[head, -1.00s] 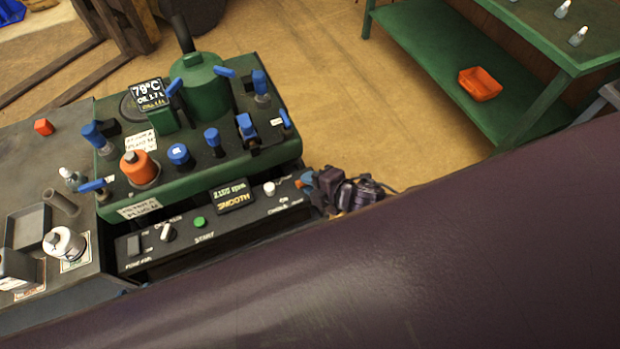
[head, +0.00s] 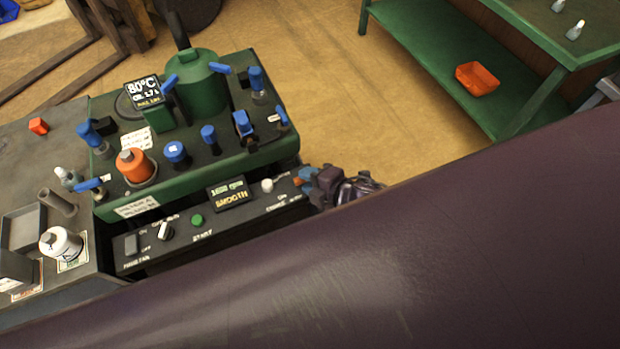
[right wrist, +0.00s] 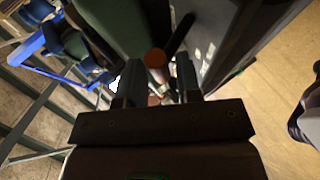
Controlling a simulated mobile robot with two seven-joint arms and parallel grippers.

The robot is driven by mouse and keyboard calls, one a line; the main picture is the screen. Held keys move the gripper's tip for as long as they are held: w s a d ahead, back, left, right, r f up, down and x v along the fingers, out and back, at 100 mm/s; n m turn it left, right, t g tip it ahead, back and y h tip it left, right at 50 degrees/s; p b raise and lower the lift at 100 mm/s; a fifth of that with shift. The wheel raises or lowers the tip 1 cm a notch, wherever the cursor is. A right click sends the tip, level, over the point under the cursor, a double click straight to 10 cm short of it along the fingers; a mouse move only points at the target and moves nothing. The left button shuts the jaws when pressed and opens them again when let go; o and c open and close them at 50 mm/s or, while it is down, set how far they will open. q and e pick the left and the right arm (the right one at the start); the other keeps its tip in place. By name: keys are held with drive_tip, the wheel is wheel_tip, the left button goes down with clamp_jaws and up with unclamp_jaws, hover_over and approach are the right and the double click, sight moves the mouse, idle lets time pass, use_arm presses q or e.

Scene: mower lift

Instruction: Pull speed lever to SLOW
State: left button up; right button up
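The black control panel (head: 190,232) runs along the front of the green machine. A small orange-red knob, which looks like the speed lever (head: 298,181), is at its right end; its label is too small to read. My right gripper (head: 309,176) is at that end, with its fingertips beside the knob. In the right wrist view, my right gripper (right wrist: 155,80) has its two fingers apart. The orange knob (right wrist: 157,58) shows in the gap between them, and I see no clear contact. My left gripper is not in view.
The green machine (head: 240,165) carries several blue-handled valves and a display (head: 145,93) reading 80°C. The panel has a green START button (head: 197,220) and a screen (head: 229,194) reading SMOOTH. A green workbench (head: 430,60) stands at right, with clear floor between.

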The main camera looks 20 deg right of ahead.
drive_tip(key=v, duration=1)
drive_tip(key=shift+s+r+p, duration=0.15)
drive_tip(key=shift+s+p, duration=0.15)
drive_tip(key=shift+p, duration=0.05)
drive_tip(key=shift+d, duration=0.15)
drive_tip(key=w+d+m+t+h, duration=0.1)
drive_tip(key=w+d+m+h, duration=0.15)
drive_tip(key=m, duration=0.75)
drive_tip(key=s+d+f+m+h, duration=0.3)
drive_tip(key=s+d+f+m, duration=0.2)
drive_tip(key=m, duration=0.5)
drive_tip(key=shift+f, duration=0.3)
